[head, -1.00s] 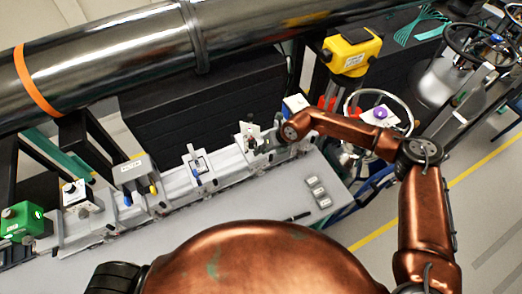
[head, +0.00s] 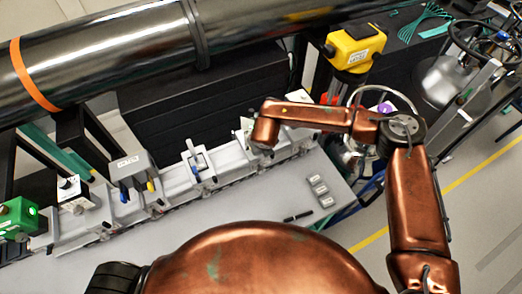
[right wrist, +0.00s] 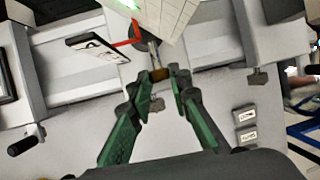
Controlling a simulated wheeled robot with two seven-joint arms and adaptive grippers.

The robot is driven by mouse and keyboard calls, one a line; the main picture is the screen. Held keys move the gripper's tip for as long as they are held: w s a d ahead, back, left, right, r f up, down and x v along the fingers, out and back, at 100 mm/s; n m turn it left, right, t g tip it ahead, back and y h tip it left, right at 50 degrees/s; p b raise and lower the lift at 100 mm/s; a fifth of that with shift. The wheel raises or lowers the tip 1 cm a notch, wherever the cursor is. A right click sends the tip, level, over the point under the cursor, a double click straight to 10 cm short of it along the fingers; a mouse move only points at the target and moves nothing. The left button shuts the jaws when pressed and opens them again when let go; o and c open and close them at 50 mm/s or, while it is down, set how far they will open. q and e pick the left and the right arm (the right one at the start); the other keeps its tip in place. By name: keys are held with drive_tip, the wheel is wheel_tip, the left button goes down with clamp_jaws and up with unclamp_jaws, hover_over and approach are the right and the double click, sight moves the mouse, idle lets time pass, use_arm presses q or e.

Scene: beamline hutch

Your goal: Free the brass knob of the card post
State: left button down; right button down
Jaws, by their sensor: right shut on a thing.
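In the right wrist view, my right gripper (right wrist: 160,82) has its green fingers closed on a small brass knob (right wrist: 160,74). The knob sits on the near side of the card post (right wrist: 154,52), below a pale card with grid lines (right wrist: 160,14). A red part and a green glow show beside the card. In the head view, my copper right arm hides the gripper, the knob and most of the post; a pale edge of the card (head: 245,124) shows left of the wrist. My left gripper is not in view.
The post's rail (head: 228,160) carries other stations, including a grey box (head: 128,168) and a green box (head: 17,217). A large dark pipe (head: 110,55) runs behind.

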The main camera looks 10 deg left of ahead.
drive_tip(key=shift+s+a+t+h+b, duration=0.2)
drive_tip(key=shift+t+h+b, duration=0.35)
drive_tip(key=shift+b, duration=0.6)
drive_tip(key=c, duration=2.1)
unclamp_jaws()
drive_tip(key=shift+v, duration=6)
drive_tip(key=shift+w+a, duration=0.1)
drive_tip(key=shift+a, duration=0.05)
